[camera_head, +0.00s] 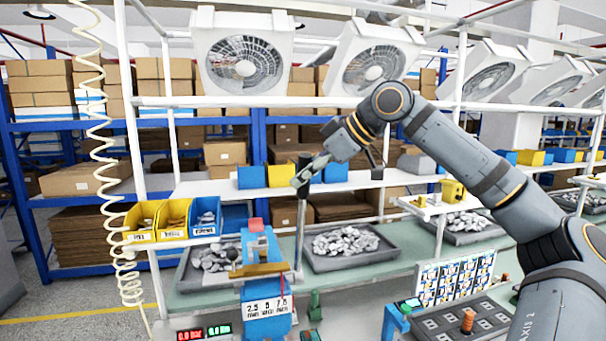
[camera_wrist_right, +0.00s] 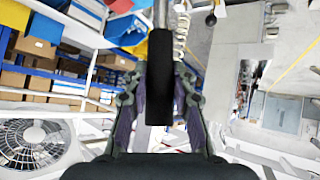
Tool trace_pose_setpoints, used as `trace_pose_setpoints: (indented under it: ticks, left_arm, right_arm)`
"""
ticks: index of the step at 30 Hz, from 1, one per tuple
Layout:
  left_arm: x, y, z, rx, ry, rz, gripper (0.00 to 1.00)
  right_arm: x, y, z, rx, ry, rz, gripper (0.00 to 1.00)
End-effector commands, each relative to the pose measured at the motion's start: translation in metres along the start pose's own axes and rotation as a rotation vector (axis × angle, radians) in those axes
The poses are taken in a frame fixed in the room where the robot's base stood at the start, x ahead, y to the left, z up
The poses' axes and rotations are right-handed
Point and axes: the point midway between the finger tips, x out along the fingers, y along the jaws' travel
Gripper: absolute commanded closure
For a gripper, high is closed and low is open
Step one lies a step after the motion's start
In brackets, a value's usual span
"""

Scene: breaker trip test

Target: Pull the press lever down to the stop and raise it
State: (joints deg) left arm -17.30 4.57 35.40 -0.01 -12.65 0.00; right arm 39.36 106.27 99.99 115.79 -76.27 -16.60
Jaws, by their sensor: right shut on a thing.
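The press (camera_head: 264,312) is blue, with a red top and a brass-coloured bar, at the front of the bench in the head view. Its lever (camera_head: 300,232) stands upright on the press's right side, a grey rod with a black grip at the top. My right gripper (camera_head: 304,176) reaches in from the right and is shut on this black grip. In the right wrist view the black grip (camera_wrist_right: 160,62) lies between the two fingers of my right gripper (camera_wrist_right: 160,90), with the metal rod running on past it. My left gripper is out of view.
Grey trays of metal parts (camera_head: 345,262) lie on the bench behind the press. Yellow and blue bins (camera_head: 172,219) stand to the left. A coiled hose (camera_head: 98,122) hangs at far left. White fans (camera_head: 243,66) sit on the upper rack. A card panel (camera_head: 455,278) stands to the right.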

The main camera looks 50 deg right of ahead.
Motion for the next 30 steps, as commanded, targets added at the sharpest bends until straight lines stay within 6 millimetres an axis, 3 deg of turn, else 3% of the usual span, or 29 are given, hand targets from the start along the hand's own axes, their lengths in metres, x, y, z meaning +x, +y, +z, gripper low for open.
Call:
trace_pose_setpoints:
  ticks: [3, 4, 9, 20, 30]
  left_arm:
    - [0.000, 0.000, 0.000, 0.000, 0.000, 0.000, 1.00]
    - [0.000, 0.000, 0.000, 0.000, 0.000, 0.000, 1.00]
    - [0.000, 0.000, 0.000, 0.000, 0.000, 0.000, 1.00]
    - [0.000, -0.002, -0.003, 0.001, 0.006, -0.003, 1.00]
    - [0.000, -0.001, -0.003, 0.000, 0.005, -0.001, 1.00]
  right_arm:
    - [0.001, -0.001, 0.001, 0.000, -0.004, -0.003, 1.00]
    - [0.001, -0.001, 0.001, 0.000, -0.004, -0.003, 0.72]
    - [0.001, -0.001, 0.001, 0.000, -0.003, -0.002, 0.52]
    - [-0.007, 0.000, 0.000, 0.000, 0.000, 0.001, 0.52]
    - [-0.083, 0.001, 0.000, 0.002, -0.002, 0.005, 0.52]
